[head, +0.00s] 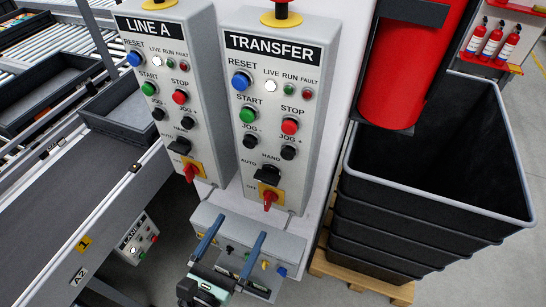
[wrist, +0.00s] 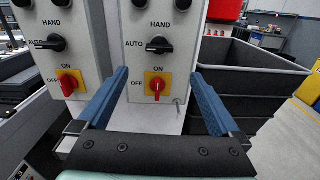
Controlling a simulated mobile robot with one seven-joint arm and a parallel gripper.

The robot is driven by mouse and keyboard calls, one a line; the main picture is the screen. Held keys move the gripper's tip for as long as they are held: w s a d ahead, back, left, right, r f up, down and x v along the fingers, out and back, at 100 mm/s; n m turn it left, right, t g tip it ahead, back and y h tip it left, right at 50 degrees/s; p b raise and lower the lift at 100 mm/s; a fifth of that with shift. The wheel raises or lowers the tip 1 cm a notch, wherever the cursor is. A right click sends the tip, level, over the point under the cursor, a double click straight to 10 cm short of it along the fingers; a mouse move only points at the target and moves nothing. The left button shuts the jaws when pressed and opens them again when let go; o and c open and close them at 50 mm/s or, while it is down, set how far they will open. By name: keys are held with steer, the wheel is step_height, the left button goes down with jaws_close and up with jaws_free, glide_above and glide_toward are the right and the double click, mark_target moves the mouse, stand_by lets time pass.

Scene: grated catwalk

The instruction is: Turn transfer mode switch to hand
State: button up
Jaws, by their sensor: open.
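The transfer panel (head: 272,110) is a grey box labelled TRANSFER. Its mode switch (head: 267,174) is a black rotary knob low on the panel, with AUTO at its left and HAND above. In the wrist view the mode switch (wrist: 158,46) has its handle lying roughly level, toward AUTO. Just below is a red power switch on a yellow plate (wrist: 158,86), marked ON and OFF. My gripper (head: 243,226) is open and empty, below and in front of the panel. In the wrist view its blue fingers (wrist: 160,74) stand either side of the power switch, below the mode switch.
The similar LINE A panel (head: 165,90) stands close at the left, with its own black knob and red switch. A grey box (head: 275,240) juts out below the panels. Black stacked crates (head: 440,205) and a red cylinder (head: 405,75) are at the right; a conveyor (head: 75,190) is at the left.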

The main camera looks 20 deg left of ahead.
mark_target(265, 182)
steer(key=shift+n, duration=0.3)
steer(key=w, duration=0.4)
steer(key=w+p, duration=0.1)
steer(key=w, duration=0.7)
steer(key=shift+w+d+r, duration=0.1)
steer(key=shift+w+d, duration=0.15)
steer(key=shift+w, duration=0.1)
steer(key=c, duration=1.3)
